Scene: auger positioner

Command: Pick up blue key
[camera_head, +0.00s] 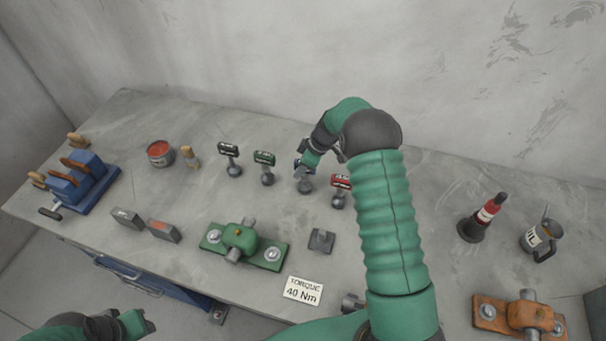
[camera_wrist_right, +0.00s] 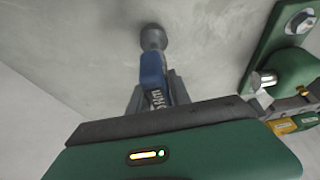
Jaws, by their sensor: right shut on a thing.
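The blue key (camera_wrist_right: 152,75) stands upright in the right wrist view, with a grey round socket end (camera_wrist_right: 153,38) at its far end. My right gripper (camera_wrist_right: 155,97) is shut on its blue handle. In the head view my right gripper (camera_head: 309,164) is at the row of keys, and the blue key's grey end (camera_head: 305,186) shows below it; most of the blue part is hidden by the gripper. My left gripper (camera_head: 137,323) is at the lower left, away from the keys, with its fingers apart.
A black key (camera_head: 229,152), a green key (camera_head: 264,160) and a red key (camera_head: 341,184) stand beside the blue one. A green clamp block (camera_head: 241,241) and a torque sign (camera_head: 303,291) lie nearer.

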